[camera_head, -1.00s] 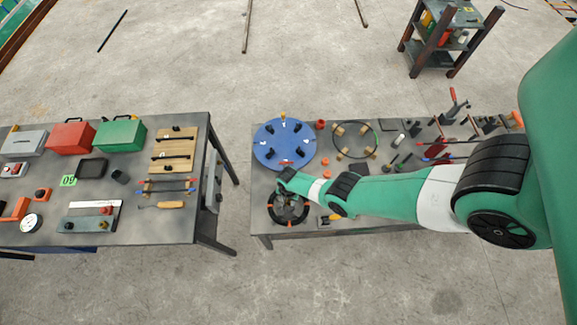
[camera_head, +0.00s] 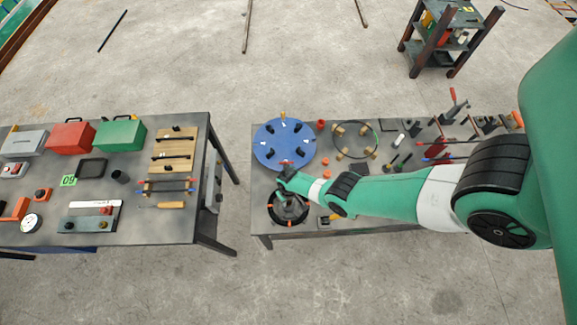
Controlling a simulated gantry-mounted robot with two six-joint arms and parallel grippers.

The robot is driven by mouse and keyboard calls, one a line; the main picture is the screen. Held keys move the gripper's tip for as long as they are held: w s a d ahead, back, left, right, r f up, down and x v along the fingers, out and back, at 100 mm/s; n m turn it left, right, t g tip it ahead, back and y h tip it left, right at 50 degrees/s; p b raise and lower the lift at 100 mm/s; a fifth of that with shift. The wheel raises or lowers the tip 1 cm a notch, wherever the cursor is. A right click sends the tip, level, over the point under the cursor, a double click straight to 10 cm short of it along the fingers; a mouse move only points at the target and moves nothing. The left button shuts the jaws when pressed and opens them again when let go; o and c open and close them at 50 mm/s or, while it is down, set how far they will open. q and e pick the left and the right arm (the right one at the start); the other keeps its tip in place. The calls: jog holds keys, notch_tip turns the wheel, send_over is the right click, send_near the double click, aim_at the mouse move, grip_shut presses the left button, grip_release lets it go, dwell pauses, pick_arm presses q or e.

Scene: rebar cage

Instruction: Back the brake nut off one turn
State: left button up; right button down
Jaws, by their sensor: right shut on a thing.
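A round black wheel-like fixture (camera_head: 274,217) lies at the near left of the right-hand bench. My right arm reaches in from the right, and my right gripper (camera_head: 289,205) points down over the middle of this fixture. It is shut on a small part at the hub, apparently the brake nut. The nut itself is hidden under the dark gripper, so its shape and thread do not show. My left gripper is not in view.
A blue disc (camera_head: 267,148) with several black posts and a red piece at its near edge sits just behind. A ring on wooden blocks (camera_head: 339,152) and tools fill the bench behind my arm. A second bench (camera_head: 140,225) stands left across a gap.

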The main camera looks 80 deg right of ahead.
jog(key=n, duration=0.5)
jog(key=shift+n, duration=0.3)
jog(key=n, duration=1.3)
jog(key=shift+n, duration=0.3)
jog(key=n, duration=0.9)
jog(key=shift+f, duration=0.1)
jog(key=n, duration=0.4)
jog(key=shift+n, duration=2.1)
